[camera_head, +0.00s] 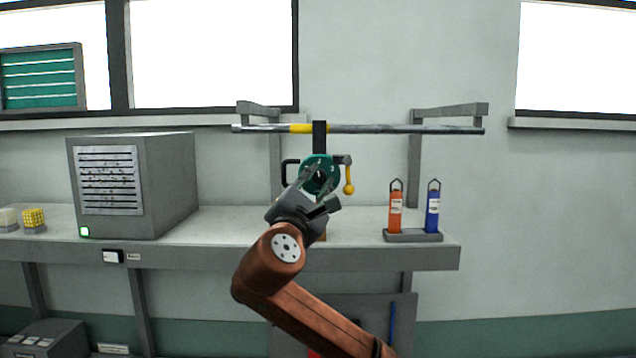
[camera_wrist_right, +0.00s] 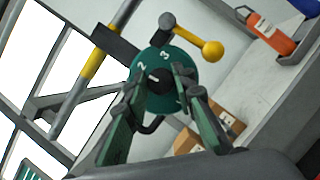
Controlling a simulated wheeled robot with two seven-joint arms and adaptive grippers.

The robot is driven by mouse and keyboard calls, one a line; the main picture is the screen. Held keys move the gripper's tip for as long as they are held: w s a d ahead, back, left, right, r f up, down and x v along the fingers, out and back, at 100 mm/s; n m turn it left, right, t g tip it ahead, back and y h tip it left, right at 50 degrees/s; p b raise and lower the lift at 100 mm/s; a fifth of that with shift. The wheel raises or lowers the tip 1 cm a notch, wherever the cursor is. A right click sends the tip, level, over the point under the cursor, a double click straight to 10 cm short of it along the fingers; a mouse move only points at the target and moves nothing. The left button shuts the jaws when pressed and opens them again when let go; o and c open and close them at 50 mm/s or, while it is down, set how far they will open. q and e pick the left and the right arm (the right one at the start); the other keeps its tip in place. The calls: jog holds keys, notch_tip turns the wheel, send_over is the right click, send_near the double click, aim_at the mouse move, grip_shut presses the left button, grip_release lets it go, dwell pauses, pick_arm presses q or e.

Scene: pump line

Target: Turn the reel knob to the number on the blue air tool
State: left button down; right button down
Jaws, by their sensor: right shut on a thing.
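The teal hose reel (camera_head: 309,162) hangs from the rail above the bench. In the right wrist view its face (camera_wrist_right: 178,77) shows white numbers, a 2 and a 3 among them. The dark reel knob (camera_wrist_right: 155,84) is at its centre, with a white mark that I cannot read surely. My right gripper (camera_head: 318,181) is at the reel's face, its fingers (camera_wrist_right: 166,92) shut on the knob and partly hiding it. The blue air tool (camera_head: 433,211) stands upright at the right of the bench; its label is too small to read. My left gripper is not in view.
An orange air tool (camera_head: 396,212) stands beside the blue one in a grey holder (camera_head: 412,238). A yellow-knobbed lever (camera_head: 349,180) hangs at the reel's right. A grey cabinet (camera_head: 165,185) stands left on the bench (camera_head: 230,228). Cardboard boxes (camera_wrist_right: 225,122) lie beyond the fingers.

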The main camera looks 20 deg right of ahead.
jog(key=shift+r+m+g+h, duration=0.1)
jog(key=shift+m+g+h, duration=0.2)
jog(key=shift+m+g, duration=0.55)
jog(key=shift+m+t, duration=0.25)
jog(key=shift+m, duration=0.3)
jog(key=c, duration=1.6)
grip_release()
jog(key=shift+s, duration=0.1)
jog(key=v, duration=1.2)
